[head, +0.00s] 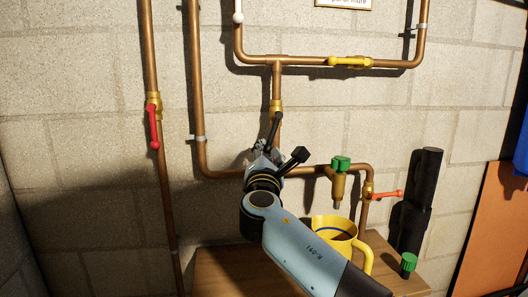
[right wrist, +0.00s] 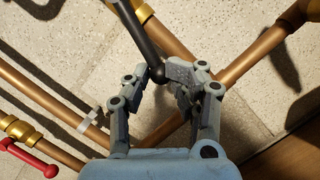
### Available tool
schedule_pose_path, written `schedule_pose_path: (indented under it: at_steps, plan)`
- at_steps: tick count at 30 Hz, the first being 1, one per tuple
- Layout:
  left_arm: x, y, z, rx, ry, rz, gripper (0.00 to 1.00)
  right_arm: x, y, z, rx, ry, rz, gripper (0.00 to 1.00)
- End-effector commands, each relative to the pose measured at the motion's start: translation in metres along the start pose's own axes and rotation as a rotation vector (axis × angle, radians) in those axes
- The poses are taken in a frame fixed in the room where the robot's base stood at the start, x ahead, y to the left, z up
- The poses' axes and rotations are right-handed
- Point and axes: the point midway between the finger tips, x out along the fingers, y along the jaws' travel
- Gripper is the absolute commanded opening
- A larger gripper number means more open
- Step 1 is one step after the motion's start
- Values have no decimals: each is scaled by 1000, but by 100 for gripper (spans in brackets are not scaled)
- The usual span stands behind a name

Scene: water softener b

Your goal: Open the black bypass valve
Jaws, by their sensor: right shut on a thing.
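The black bypass valve handle (head: 273,129) sits on a brass valve body (head: 276,106) on the vertical copper pipe in the middle of the head view. It points down and slightly to the left. In the right wrist view the black handle (right wrist: 145,42) comes in from the top, and its rounded tip lies between my fingertips. My right gripper (head: 265,150) is at the handle's lower end, shut on it; the gripper also shows in the right wrist view (right wrist: 158,78). My left gripper is not in view.
A red-handled valve (head: 154,128) is on the left pipe. A yellow-handled valve (head: 347,62) is above right. A green-topped tap (head: 339,164), an orange-red handle (head: 385,194), a yellow mug (head: 335,228) and a black cylinder (head: 418,200) are right of my arm, near the wooden surface (head: 220,275).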

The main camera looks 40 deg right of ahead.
Motion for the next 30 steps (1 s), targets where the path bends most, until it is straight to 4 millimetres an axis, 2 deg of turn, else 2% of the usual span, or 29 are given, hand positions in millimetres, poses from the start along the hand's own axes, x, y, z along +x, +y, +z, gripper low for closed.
schedule_pose_path:
  at_steps: [8,16,17,25,30]
  plan:
    - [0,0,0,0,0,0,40,3,-17,10,0,-2,-2,7]
    - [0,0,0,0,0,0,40,4,-18,11,1,-3,-1,7]
    - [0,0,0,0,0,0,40,4,-17,11,1,-3,-1,26]
    - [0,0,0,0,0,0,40,3,-17,11,1,-2,0,61]
    - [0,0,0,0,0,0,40,3,-17,11,0,-1,0,61]
